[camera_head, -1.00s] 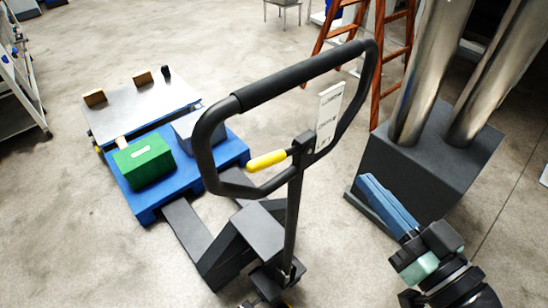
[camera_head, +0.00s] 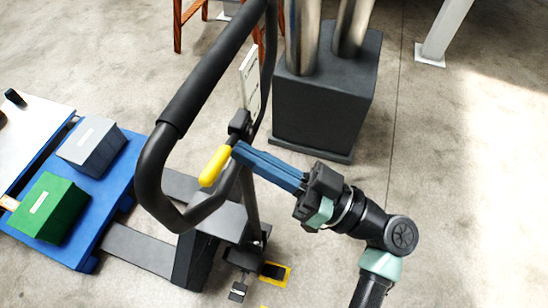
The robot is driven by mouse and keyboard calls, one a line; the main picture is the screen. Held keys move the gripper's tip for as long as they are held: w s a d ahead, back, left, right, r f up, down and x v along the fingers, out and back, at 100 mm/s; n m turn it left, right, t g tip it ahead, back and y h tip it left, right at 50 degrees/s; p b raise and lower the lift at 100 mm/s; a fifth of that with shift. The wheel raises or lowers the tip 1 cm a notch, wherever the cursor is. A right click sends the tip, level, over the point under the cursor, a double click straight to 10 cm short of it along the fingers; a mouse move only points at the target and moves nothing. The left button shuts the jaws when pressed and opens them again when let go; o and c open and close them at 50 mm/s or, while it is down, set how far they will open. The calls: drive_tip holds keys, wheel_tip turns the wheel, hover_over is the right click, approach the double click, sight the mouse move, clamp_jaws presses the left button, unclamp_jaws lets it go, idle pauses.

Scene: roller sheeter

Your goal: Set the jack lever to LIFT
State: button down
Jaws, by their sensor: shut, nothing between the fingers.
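The pallet jack's black loop handle (camera_head: 195,88) stands in the middle of the view. Its lever has a yellow grip (camera_head: 215,166) that points down and to the left from a dark pivot block (camera_head: 239,122) inside the loop. My gripper (camera_head: 236,149), with blue fingers, comes in from the right. The fingers are shut and empty. Their tips appear right at the upper right end of the yellow grip; I cannot tell if they touch it. A white label plate (camera_head: 250,78) stands behind the handle, its text too small to read.
A blue pallet (camera_head: 112,213) with a green box (camera_head: 48,208) and a grey box (camera_head: 91,146) is at the left, by the jack's forks (camera_head: 138,248). A dark block (camera_head: 325,110) with metal columns stands behind. Open floor lies at the right.

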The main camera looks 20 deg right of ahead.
sight(221, 166)
drive_tip(key=w+a, duration=0.1)
drive_tip(key=w+a+f+p, duration=0.1)
drive_tip(key=a, duration=0.1)
drive_tip(key=shift+a+f, duration=0.1)
drive_tip(key=shift+s+a+f, duration=0.15)
drive_tip(key=shift+f, duration=0.6)
drive_tip(key=f+n+b, duration=0.1)
drive_tip(key=b, duration=0.2)
drive_tip(key=shift+s+f+g+y, duration=0.1)
drive_tip(key=shift+f+g+y, duration=0.15)
drive_tip(key=shift+g+y, duration=0.05)
drive_tip(key=f+n+b, duration=0.1)
drive_tip(key=b, duration=0.2)
drive_tip(key=n+g+b, duration=0.1)
drive_tip(key=n+b, duration=0.1)
drive_tip(key=b, duration=0.1)
drive_tip(key=f+n+y+b, duration=0.1)
drive_tip(key=b, duration=0.2)
drive_tip(key=shift+s+a+f+n+g+b, duration=0.2)
drive_tip(key=shift+s+f+n+g+b, duration=0.1)
drive_tip(key=shift+b, duration=0.1)
drive_tip(key=shift+f+n+b, duration=0.1)
drive_tip(key=shift+n+b, duration=0.4)
drive_tip(key=shift+b, duration=0.45)
